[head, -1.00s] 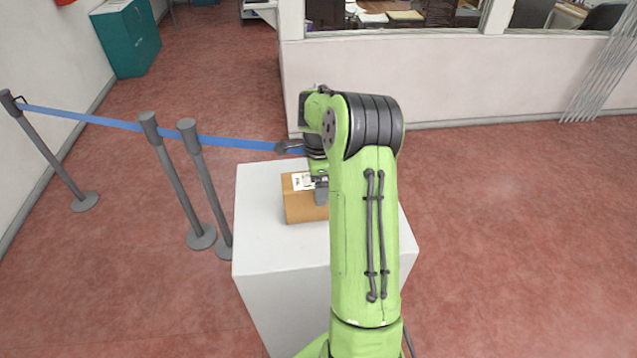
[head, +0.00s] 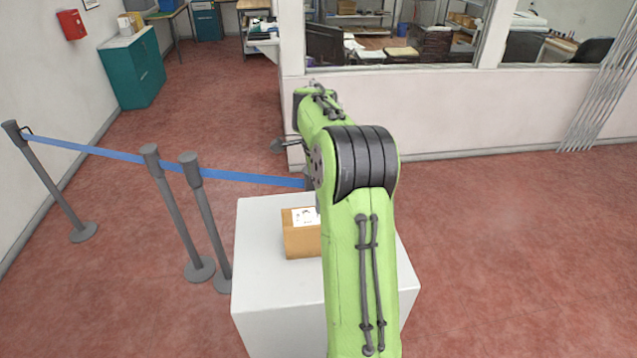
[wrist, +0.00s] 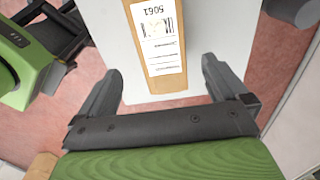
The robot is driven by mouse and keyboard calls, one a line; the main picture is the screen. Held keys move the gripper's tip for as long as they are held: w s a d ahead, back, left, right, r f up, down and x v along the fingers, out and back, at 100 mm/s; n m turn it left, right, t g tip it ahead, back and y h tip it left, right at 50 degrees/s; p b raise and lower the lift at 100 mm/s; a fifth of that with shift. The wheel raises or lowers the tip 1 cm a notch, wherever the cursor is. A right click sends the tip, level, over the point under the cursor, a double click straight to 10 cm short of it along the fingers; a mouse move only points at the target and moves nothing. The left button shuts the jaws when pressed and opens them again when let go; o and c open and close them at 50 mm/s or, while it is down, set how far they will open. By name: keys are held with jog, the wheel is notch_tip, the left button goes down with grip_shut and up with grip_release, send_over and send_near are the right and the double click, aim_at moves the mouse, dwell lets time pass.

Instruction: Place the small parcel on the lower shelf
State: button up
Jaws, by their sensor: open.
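A small brown cardboard parcel (head: 302,242) with a white label stands on the white pedestal (head: 262,290) in the head view; my arm hides its right part. In the wrist view the parcel (wrist: 165,83) lies ahead of my gripper (wrist: 162,72), its printed label facing the camera. The two dark fingers are spread wide, one on each side of the parcel's near end, with clear gaps and no contact visible. In the head view my gripper is mostly hidden behind my arm. No lower shelf can be made out.
Grey barrier posts (head: 181,215) with a blue belt (head: 243,178) stand left of and behind the pedestal. A low wall with windows (head: 430,110) runs behind. A teal cabinet (head: 134,72) stands at the back left. The red floor at right is clear.

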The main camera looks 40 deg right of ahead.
jog(key=s+a+r+n+t+h, duration=0.1)
jog(key=s+a+r+n, duration=0.2)
jog(key=a+r+n, duration=0.3)
jog(key=s+a+r+n+t+h, duration=0.15)
jog(key=a+r+n, duration=0.25)
jog(key=a, duration=0.4)
jog(key=s+a+f+n+t+y, duration=0.3)
jog(key=s+a+n, duration=0.9)
jog(key=s+n, duration=0.35)
jog(key=w+d+r+m+g+h, duration=0.1)
jog(key=w+d+r+m, duration=0.15)
jog(key=w+m, duration=0.3)
jog(key=w+d+r+m+g, duration=0.1)
jog(key=w+d+m+g, duration=0.1)
jog(key=w+d+m, duration=0.3)
jog(key=m+g+y, duration=0.2)
jog(key=m, duration=1.3)
send_near(316, 216)
jog(key=f, duration=1.4)
jog(key=shift+a+f, duration=0.1)
jog(key=shift+a, duration=0.25)
jog(key=shift+f, duration=0.3)
jog(key=shift+c, duration=1)
jog(key=shift+r, duration=0.1)
jog(key=c, duration=1.3)
jog(key=shift+o, duration=0.2)
notch_tip(316, 216, up, 10)
